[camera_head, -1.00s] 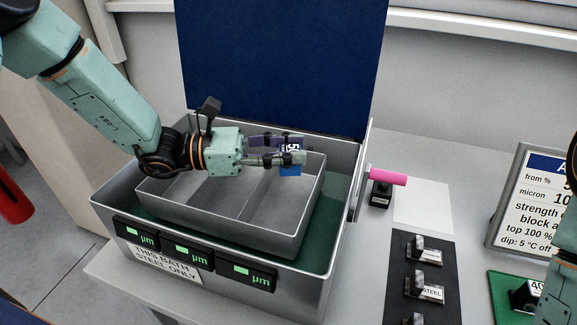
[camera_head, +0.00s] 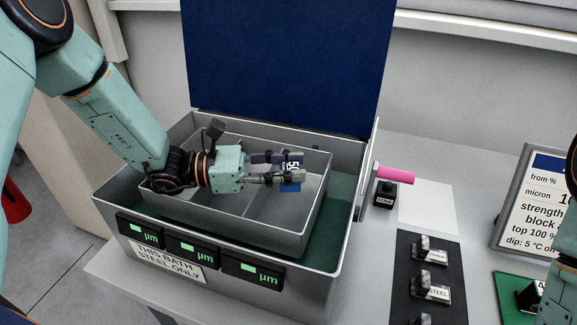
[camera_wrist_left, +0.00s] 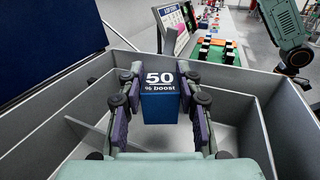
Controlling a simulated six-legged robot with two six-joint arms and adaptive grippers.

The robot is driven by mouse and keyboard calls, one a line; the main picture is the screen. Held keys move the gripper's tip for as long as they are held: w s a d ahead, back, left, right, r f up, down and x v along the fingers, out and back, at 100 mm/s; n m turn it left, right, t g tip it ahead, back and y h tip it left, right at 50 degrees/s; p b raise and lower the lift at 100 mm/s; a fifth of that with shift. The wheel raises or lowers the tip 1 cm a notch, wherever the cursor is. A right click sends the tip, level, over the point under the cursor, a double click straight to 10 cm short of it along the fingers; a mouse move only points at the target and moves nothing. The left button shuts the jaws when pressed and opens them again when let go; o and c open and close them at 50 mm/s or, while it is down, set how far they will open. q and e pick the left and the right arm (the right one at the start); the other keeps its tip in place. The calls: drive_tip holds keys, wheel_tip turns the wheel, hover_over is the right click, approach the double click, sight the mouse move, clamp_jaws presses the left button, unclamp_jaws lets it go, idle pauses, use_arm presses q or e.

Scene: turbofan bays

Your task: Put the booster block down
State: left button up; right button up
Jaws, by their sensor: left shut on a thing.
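My left gripper (camera_head: 276,168) is shut on the booster block (camera_head: 290,187), a blue block with a dark top. In the left wrist view the block (camera_wrist_left: 160,106) reads "50 % boost" and sits between both fingers. The gripper and block are over the right part of a grey divided tray (camera_head: 316,215) inside a steel bath (camera_head: 338,255). I cannot tell whether the block touches the tray floor. My right gripper is not in view; only part of that arm shows at the right edge.
The bath's blue lid (camera_head: 285,65) stands open behind. A pink handle (camera_head: 396,174) is at the bath's right side. A white pad (camera_head: 426,203) and a dark mat (camera_head: 428,250) with labelled pieces lie to the right. A sign (camera_head: 528,205) stands farther right.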

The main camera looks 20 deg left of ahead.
use_arm(q)
drive_tip(key=shift+w+d+f, duration=0.1)
drive_tip(key=shift+d+f, duration=0.05)
drive_tip(key=shift+d, duration=0.15)
drive_tip(key=o, duration=0.8)
drive_tip(key=shift+d, duration=0.1)
drive_tip(key=o, duration=0.4)
drive_tip(key=shift+a, duration=0.35)
drive_tip(key=shift+d, duration=0.1)
drive_tip(key=shift+d, duration=0.1)
drive_tip(key=shift+r+p+v, duration=0.25)
drive_tip(key=shift+p+v, duration=0.15)
drive_tip(key=shift+v, duration=1.6)
drive_tip(key=shift+r+p+v, duration=0.2)
drive_tip(key=shift+p+v, duration=0.25)
drive_tip(key=shift+v, duration=1.6)
drive_tip(key=shift+r+p+v, duration=0.25)
drive_tip(key=shift+p+v, duration=0.15)
drive_tip(key=shift+v, duration=1.6)
